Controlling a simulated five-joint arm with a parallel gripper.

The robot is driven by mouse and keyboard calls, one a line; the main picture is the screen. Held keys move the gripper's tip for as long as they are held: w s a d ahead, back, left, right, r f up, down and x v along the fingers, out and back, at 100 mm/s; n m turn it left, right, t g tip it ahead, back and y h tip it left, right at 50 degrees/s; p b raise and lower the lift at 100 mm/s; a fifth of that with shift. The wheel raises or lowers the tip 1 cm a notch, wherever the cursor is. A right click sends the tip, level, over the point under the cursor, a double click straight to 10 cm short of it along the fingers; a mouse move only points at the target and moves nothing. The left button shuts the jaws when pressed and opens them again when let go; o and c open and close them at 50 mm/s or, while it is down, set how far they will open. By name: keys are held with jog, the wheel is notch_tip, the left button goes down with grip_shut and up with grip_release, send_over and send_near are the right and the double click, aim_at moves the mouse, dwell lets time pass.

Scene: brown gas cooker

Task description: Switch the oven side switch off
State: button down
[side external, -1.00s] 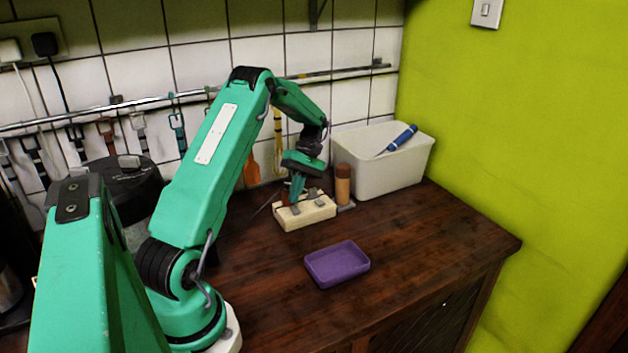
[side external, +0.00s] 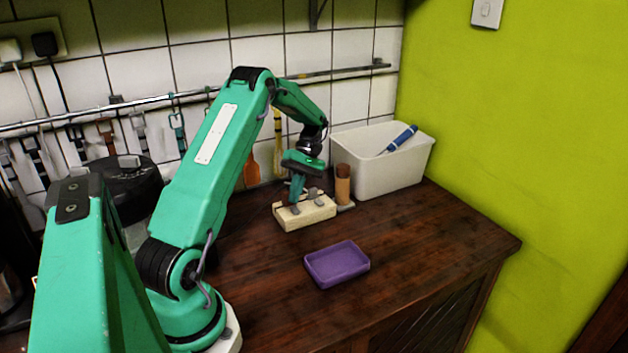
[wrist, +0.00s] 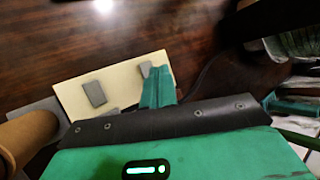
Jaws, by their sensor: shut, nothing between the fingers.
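A cream switch block (side external: 308,213) with small grey switches lies on the wooden counter near the wall. In the wrist view the block (wrist: 72,97) shows one grey switch (wrist: 95,93) in its middle and another (wrist: 145,69) beside my fingertips. A further grey part is half hidden by my gripper's dark edge. I cannot tell which is the oven side switch or how each one is set. My gripper (wrist: 158,72) is shut and empty, pointing down over one end of the block. In the side view my gripper (side external: 295,200) is at the block's left part; contact is unclear.
A brown cylinder (side external: 342,185) stands close to the block's right end. A white bin (side external: 385,170) with a blue-handled item (side external: 403,138) is behind it. A purple tray (side external: 337,264) lies in front. Utensils hang from a wall rail (side external: 150,101). The counter's right front is clear.

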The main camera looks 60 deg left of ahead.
aim_at(296, 207)
jog(key=shift+s+a+f, duration=0.1)
jog(key=shift+a+f, duration=0.1)
jog(key=shift+f, duration=0.75)
dwell(1.3)
jog(key=shift+r, duration=0.15)
jog(key=shift+d+r, duration=0.15)
jog(key=shift+r, duration=0.55)
jog(key=shift+r, duration=0.2)
jog(key=shift+d+r, duration=0.2)
jog(key=shift+r, duration=1)
jog(key=shift+d+r, duration=0.15)
jog(key=shift+r, duration=1)
